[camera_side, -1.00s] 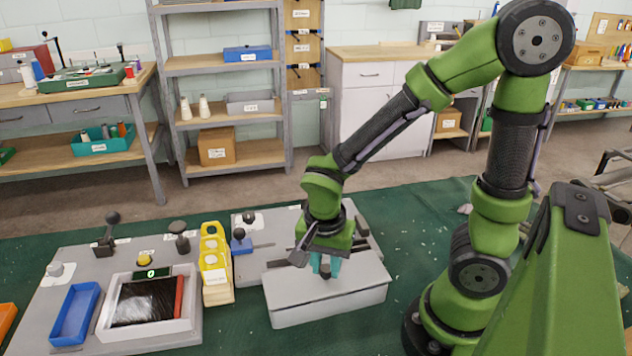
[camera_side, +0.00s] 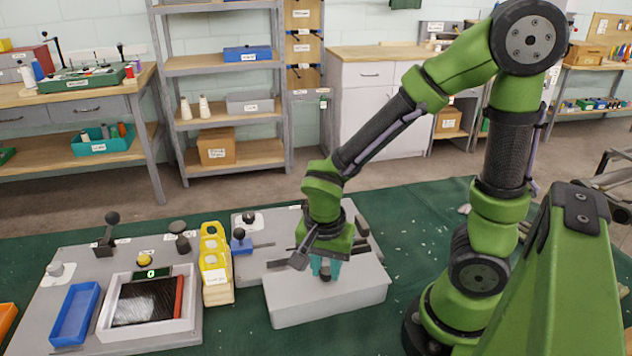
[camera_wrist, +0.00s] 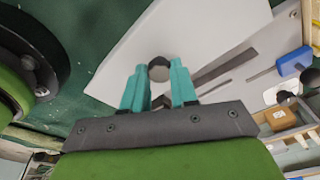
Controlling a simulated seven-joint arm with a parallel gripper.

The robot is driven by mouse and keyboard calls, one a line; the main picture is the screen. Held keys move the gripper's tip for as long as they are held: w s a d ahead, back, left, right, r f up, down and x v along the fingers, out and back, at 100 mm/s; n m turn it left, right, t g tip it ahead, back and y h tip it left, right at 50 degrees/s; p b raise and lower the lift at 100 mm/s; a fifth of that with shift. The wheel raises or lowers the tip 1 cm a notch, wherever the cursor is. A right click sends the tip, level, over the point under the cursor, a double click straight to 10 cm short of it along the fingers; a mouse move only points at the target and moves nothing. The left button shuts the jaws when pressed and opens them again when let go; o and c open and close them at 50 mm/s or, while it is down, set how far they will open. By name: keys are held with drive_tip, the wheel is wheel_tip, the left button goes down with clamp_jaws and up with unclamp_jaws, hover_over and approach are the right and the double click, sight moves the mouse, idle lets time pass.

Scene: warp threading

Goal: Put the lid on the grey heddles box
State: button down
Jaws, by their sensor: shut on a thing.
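The grey heddles box (camera_side: 328,308) stands on the green table in the side view, below my gripper. A flat, light grey lid (camera_side: 365,281) lies over its top, roughly in line with its walls; the seam is hard to make out, so I cannot tell if it is fully seated. My gripper (camera_side: 325,270) points down with its teal fingers shut on the lid's dark round knob. The wrist view shows the knob (camera_wrist: 158,73) between the fingertips and the pale lid (camera_wrist: 205,32) around it. The box's inside is hidden.

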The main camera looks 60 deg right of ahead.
drive_tip(key=c, duration=0.8)
unclamp_jaws()
drive_tip(key=shift+o, duration=0.4)
drive_tip(key=o, duration=0.4)
drive_tip(key=shift+r, duration=3.55)
